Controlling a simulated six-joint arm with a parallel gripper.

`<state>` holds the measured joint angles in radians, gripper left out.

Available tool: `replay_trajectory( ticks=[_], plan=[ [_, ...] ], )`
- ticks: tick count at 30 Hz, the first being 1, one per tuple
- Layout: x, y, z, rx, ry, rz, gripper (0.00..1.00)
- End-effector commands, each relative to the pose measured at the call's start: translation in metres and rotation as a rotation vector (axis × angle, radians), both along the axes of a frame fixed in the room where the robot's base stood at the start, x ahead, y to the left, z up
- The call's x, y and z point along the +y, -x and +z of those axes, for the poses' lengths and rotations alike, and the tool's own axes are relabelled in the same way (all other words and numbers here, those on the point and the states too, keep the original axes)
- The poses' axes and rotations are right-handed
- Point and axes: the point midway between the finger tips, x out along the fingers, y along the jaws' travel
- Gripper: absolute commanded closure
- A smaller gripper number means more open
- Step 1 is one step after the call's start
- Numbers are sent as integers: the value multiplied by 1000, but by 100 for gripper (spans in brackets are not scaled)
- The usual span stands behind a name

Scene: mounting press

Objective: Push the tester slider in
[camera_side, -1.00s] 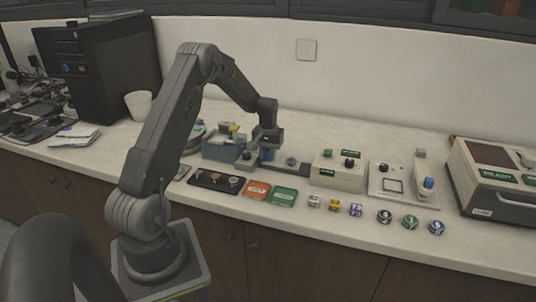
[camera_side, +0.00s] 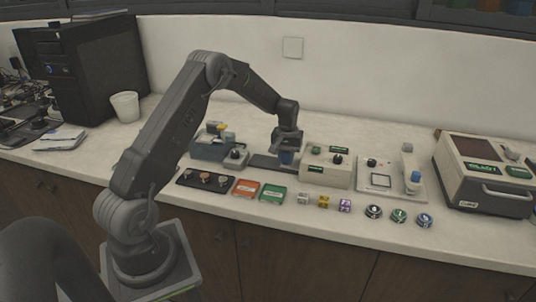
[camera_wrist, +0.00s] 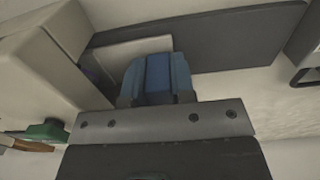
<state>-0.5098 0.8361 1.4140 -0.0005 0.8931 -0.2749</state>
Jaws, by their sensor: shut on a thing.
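The tester (camera_side: 326,167), a pale box with a dark knob and green display on top, stands right of my gripper (camera_side: 287,157). A dark flat rail (camera_side: 263,162) runs along the counter to the left from the tester. My gripper is low over the rail's right end, close to the tester's left side. In the wrist view, my gripper (camera_wrist: 157,75) is shut on a blue block (camera_wrist: 158,78). A pale plate (camera_wrist: 128,50) shows beyond it, next to a pale box. The slider's end at the tester is hidden behind my gripper; I cannot tell whether they touch.
A grey-blue holder (camera_side: 212,145) and a small knobbed unit (camera_side: 235,157) stand left. Orange (camera_side: 246,188) and green (camera_side: 272,193) cards, small cubes and discs line the front.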

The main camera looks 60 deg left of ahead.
Motion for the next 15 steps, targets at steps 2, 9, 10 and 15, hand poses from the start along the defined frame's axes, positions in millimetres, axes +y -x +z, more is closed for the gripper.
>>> replay_trajectory(
  ticks=[2, 9, 10, 15],
  plan=[
    [-7, -8, 1, -4, -2, -2, 100],
    [-12, -13, 1, -6, -2, 0, 100],
    [-12, -13, 2, -7, -1, 0, 100],
    [-13, -14, 2, -10, -1, -1, 70]
  ],
)
